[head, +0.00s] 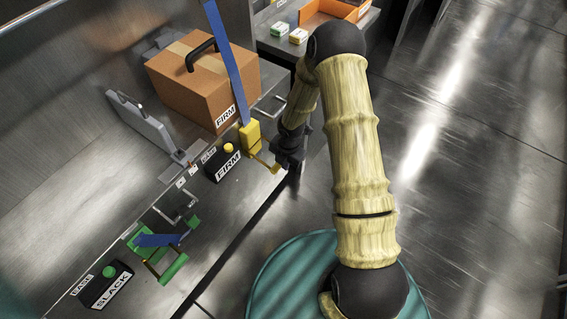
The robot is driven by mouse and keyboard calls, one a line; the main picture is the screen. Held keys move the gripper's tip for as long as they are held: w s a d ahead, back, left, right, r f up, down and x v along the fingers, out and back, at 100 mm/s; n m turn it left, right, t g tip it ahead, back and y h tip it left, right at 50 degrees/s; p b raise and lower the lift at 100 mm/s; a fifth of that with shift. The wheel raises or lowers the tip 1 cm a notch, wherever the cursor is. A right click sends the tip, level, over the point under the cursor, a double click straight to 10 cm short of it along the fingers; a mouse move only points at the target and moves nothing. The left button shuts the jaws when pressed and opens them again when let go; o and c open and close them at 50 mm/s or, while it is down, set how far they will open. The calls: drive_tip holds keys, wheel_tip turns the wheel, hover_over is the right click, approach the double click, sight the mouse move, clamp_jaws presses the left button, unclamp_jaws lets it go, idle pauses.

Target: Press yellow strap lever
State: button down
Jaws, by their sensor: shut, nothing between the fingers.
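The yellow strap lever (275,169) sticks out from a yellow buckle block (250,136) at the counter's front edge. A taut blue strap (229,68) runs up from the block, in front of a brown box (200,82) with a black handle and a FIRM label. My gripper (285,163) is shut and empty, just right of the lever. The lever's end and the dark fingers are very close, and I cannot tell whether they touch. The fingertips are small and partly hidden.
A black FIRM box with a yellow button (228,148) stands left of the lever. Farther front are a green buckle (172,268) with a loose blue strap and a black SLACK box (105,286) with a green button. A grey bracket (146,124) stands behind. Open floor lies right.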

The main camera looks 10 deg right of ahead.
drive_tip(key=s+d+r+p, duration=0.2)
drive_tip(key=r, duration=0.4)
drive_tip(key=s+d+r+p, duration=0.2)
drive_tip(key=r, duration=0.4)
drive_tip(key=shift+s+d+r, duration=0.15)
drive_tip(key=shift+s+d, duration=0.2)
drive_tip(key=shift+d, duration=0.05)
idle(0.6)
drive_tip(key=s+r+m+t+p, duration=0.1)
drive_tip(key=s+r+m+p, duration=0.3)
drive_tip(key=r+m, duration=0.9)
drive_tip(key=s+d+r+m+t+p, duration=0.1)
drive_tip(key=s+r+m+p, duration=0.4)
drive_tip(key=r+m, duration=0.9)
drive_tip(key=s+r, duration=0.1)
drive_tip(key=s, duration=0.2)
drive_tip(key=shift+d+r+m+h, duration=0.15)
drive_tip(key=shift+r+m+h, duration=0.15)
drive_tip(key=shift+r+h, duration=0.1)
drive_tip(key=shift+s, duration=0.1)
